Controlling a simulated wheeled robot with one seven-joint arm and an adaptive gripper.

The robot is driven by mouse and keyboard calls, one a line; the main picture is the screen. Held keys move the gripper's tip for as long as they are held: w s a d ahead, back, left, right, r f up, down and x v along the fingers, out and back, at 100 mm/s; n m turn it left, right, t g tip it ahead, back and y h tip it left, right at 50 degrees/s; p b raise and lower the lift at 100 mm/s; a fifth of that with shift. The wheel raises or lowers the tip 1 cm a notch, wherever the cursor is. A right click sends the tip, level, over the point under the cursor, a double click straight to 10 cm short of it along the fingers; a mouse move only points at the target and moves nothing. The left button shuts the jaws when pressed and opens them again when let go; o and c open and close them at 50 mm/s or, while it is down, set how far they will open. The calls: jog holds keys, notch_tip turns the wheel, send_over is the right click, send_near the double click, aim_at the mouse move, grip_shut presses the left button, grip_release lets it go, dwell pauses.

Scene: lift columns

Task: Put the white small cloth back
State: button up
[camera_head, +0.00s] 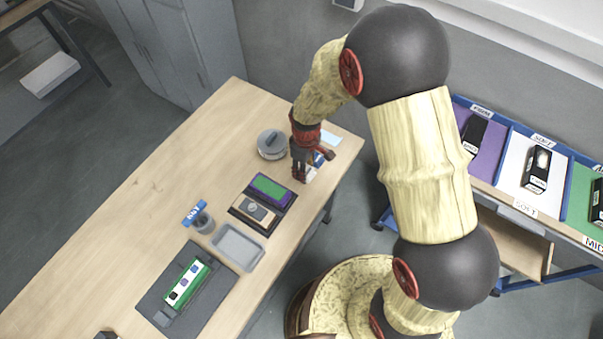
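My gripper (300,179) points down over the far right end of the wooden table (150,190). A small whitish patch (312,174), possibly the white small cloth, shows just right of the fingertips and is partly hidden by them. I cannot tell whether the fingers touch or hold it. A pale blue flat piece (331,139) lies behind the gripper near the table's far corner. The fingers are too small to show whether they are open or shut.
A round grey container (271,144) stands left of my gripper. In front are a dark tray with a green-and-purple block (269,187), an empty grey tray (238,247), a cup with a blue label (203,222) and a green device (187,283). Coloured bins (515,165) stand right.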

jog(key=shift+w+a+f, duration=0.4)
jog(key=shift+a+f, duration=0.05)
jog(key=shift+f, duration=0.25)
jog(key=shift+w+a+f, duration=0.1)
jog(key=shift+f, duration=1.55)
jog(key=shift+f+b, duration=0.2)
jog(key=shift+b, duration=0.15)
jog(key=o, duration=0.9)
jog(key=shift+o, duration=0.6)
